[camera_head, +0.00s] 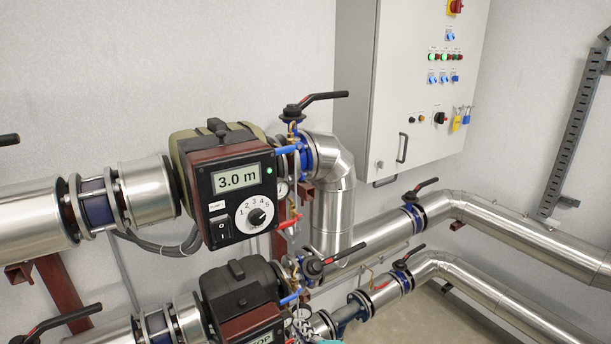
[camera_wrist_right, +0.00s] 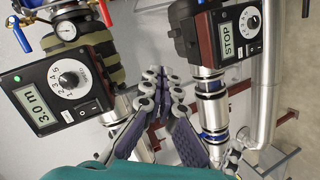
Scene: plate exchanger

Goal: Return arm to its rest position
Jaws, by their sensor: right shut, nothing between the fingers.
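My right gripper (camera_head: 302,318) shows only in part at the bottom edge of the head view, in front of the lower pump (camera_head: 240,290) and its valve pipework. In the right wrist view my right gripper (camera_wrist_right: 163,78) is shut and empty, its jointed grey fingers and purple pads together. There its fingertips appear between the upper pump (camera_wrist_right: 45,95), whose display reads 3.0 m, and the lower pump (camera_wrist_right: 215,35), whose display reads STOP. I cannot tell whether the fingers touch anything. My left gripper is in neither view.
The upper pump (camera_head: 228,185) sits on a steel pipe (camera_head: 28,215) along the wall. A black-handled valve (camera_head: 318,98) stands beside it. More insulated pipes (camera_head: 480,212) run right. A control cabinet (camera_head: 415,85) hangs behind, with a metal rail (camera_head: 572,135) at right. Bare floor shows at lower right.

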